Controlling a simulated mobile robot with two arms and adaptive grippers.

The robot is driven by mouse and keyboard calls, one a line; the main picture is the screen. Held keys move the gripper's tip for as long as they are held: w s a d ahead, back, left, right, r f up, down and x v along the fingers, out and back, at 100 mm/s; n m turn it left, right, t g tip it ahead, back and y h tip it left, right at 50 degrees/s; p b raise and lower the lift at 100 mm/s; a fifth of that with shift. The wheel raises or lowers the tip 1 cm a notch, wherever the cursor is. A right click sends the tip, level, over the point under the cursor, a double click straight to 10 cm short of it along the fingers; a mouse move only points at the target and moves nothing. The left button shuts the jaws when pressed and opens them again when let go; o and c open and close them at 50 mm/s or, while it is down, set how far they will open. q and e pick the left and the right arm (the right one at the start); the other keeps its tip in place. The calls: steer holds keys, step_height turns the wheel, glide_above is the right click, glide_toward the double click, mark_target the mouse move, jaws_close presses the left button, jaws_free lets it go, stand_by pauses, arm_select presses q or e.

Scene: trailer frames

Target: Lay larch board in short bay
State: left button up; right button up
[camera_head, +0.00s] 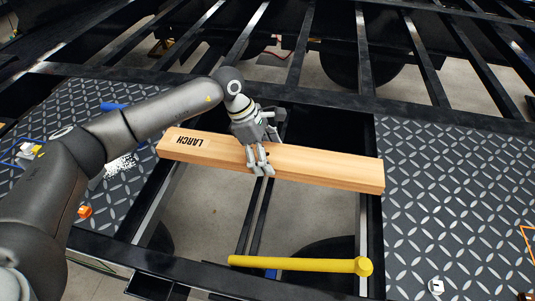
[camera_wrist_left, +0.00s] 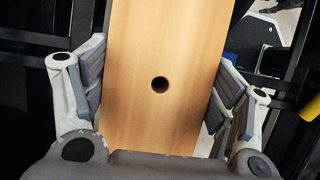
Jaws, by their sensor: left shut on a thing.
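The larch board (camera_head: 310,165), a light wooden plank marked LARCH at its left end, lies across an open bay (camera_head: 215,205) of the black frame in the head view. Its left end is over the left tread plate's edge and its right end reaches the right tread plate's edge. Whether it rests on the frame or hangs just above it, I cannot tell. My left gripper (camera_head: 259,160) is shut on the board near its middle. In the left wrist view the board (camera_wrist_left: 165,60), with a dark round hole, sits between the two fingers (camera_wrist_left: 160,95). My right gripper is not in view.
Diamond tread plates lie left (camera_head: 40,115) and right (camera_head: 455,190) of the bay. A yellow bar (camera_head: 295,264) crosses the bay's near part. An orange piece (camera_head: 84,211) and blue items (camera_head: 112,106) lie on the left plate. Open black beams (camera_head: 362,50) run behind.

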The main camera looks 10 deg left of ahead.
arm_select(q)
steer(key=shift+r+b, duration=0.15)
steer(key=shift+b, duration=0.3)
stand_by(0.7)
steer(key=shift+f+b, duration=2.15)
steer(key=shift+f, duration=0.25)
steer(key=o, duration=1.8)
steer(key=shift+c, duration=0.2)
steer(key=shift+o, duration=0.8)
steer(key=shift+f, duration=0.1)
steer(key=v, duration=1.2)
